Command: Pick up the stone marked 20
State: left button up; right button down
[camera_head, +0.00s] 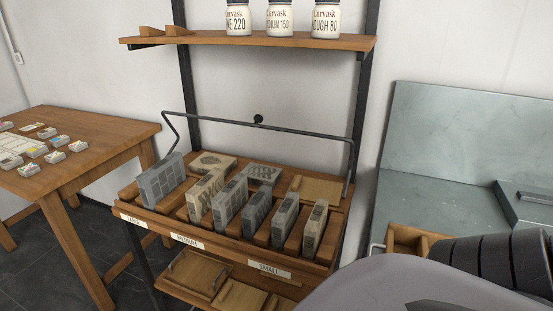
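Several stone slabs stand on edge in a slotted wooden rack (210,236) in the middle of the head view. From left to right they include a wide grey slab (161,178), a beige slab (205,195), a grey-beige slab (230,201), a dark grey slab (256,212), and two more grey slabs (285,218) and (315,228) at the right. I cannot read a 20 on any stone. Neither of my grippers shows in this view.
Labels on the rack front include SMALL (269,270). A thin metal bar (300,129) spans above the rack. A shelf (258,41) with jars is higher up. A wooden table (105,150) stands left, a grey-green bench (425,205) right. Wooden trays (196,272) sit below.

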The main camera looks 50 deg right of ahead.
aim_at(285, 220)
jog(key=i+j+z, duration=0.1)
jog(key=j, duration=0.15)
jog(key=i+j+z, duration=0.1)
jog(key=j, duration=0.15)
jog(key=i+z, duration=0.1)
jog(key=z, duration=3.2)
jog(key=i+j, duration=0.1)
jog(key=j, duration=1.1)
jog(key=i, duration=0.1)
